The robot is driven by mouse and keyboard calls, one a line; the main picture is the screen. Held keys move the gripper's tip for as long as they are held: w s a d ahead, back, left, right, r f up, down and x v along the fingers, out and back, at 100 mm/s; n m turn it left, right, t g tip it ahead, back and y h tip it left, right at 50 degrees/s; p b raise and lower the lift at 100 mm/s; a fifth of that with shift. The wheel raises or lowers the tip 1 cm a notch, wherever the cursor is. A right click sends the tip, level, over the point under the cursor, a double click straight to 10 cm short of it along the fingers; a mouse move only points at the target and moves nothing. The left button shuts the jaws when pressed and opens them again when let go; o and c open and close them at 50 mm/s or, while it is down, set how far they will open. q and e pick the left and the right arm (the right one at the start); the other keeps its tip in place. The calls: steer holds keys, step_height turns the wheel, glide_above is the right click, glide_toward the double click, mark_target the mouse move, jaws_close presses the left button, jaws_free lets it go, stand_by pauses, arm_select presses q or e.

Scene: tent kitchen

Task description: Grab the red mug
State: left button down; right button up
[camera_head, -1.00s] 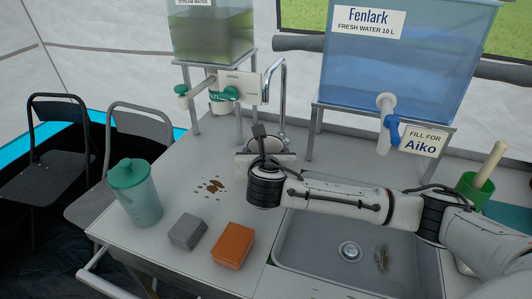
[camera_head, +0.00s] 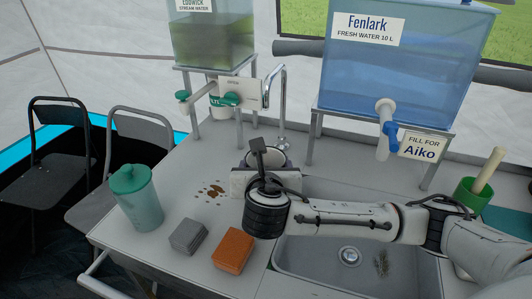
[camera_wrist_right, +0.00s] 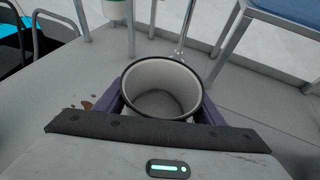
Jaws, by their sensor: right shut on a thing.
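A mug (camera_head: 264,155) with a pale inside and a dark rim is behind my right gripper (camera_head: 265,168), left of the sink's far corner. The right wrist view looks down into the empty white mug (camera_wrist_right: 161,84). No red shows; its outer wall is mostly hidden. The purple fingers of my right gripper (camera_wrist_right: 162,112) lie against both sides of the mug, and the gripper is shut on it. I cannot tell whether the mug's base touches the counter. My left gripper is not in view.
A blue fresh-water tank (camera_head: 400,70) stands on a frame at the back right, a stream-water tank (camera_head: 212,45) at the back left. A teal lidded jug (camera_head: 137,198), a grey block (camera_head: 188,237) and an orange block (camera_head: 233,250) stand front left. The sink (camera_head: 310,262) lies under my right arm.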

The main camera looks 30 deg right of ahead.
steer(key=shift+s+a+p, duration=0.1)
steer(key=shift+s+a, duration=0.75)
steer(key=shift+s, duration=0.7)
steer(key=shift+s+a+p, duration=0.1)
steer(key=shift+s+a, duration=0.8)
steer(key=shift+s, duration=0.7)
steer(key=shift+s+a+p, duration=0.1)
steer(key=shift+s+a, duration=0.75)
steer(key=shift+s, duration=0.7)
steer(key=shift+s+r, duration=0.1)
